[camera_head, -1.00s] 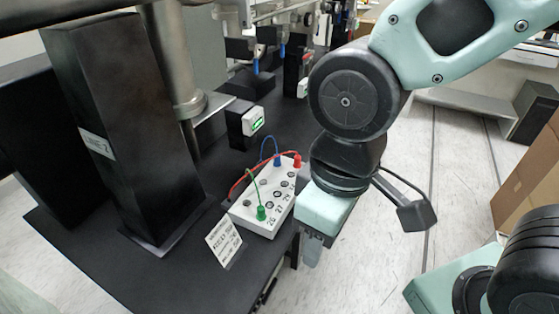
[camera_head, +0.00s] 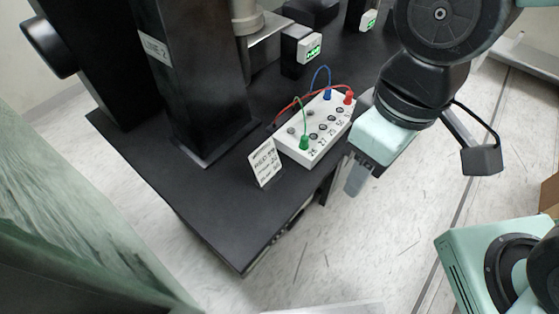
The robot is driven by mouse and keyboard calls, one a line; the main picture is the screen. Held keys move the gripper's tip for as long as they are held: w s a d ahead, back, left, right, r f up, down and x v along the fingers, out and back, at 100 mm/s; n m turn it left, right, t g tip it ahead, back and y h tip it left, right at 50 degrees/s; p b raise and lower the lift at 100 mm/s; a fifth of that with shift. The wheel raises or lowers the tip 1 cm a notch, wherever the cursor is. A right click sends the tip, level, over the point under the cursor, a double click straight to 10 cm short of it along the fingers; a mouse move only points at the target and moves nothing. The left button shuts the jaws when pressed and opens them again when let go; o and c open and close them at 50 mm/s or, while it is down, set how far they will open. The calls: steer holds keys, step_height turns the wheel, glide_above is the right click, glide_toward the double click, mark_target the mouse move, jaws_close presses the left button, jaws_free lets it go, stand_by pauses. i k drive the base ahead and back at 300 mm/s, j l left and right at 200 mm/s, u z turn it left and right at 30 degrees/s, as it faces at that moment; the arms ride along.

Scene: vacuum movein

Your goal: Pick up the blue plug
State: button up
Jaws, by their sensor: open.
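The blue plug (camera_head: 327,95) stands upright in the far row of a white socket box (camera_head: 292,152) on the black table, with a blue cable looping from its top. A red plug (camera_head: 349,97) is just right of it, and a green plug (camera_head: 304,142) is at the box's near end. My gripper (camera_head: 356,182) points down beside the table's right edge, to the right of the box and apart from the plugs. It is open; its fingers are partly hidden by its mint-coloured body, and nothing shows between them.
A small label card (camera_head: 265,162) stands left of the box. A tall black block (camera_head: 195,80) and a small box with a green display (camera_head: 308,48) stand behind. The black table (camera_head: 215,200) has bare room in front; open floor lies to the right.

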mark_target(327, 96)
steer(key=i+l+u, duration=0.25)
steer(key=u, duration=0.15)
steer(key=i+l+u, duration=0.15)
steer(key=l+u, duration=0.3)
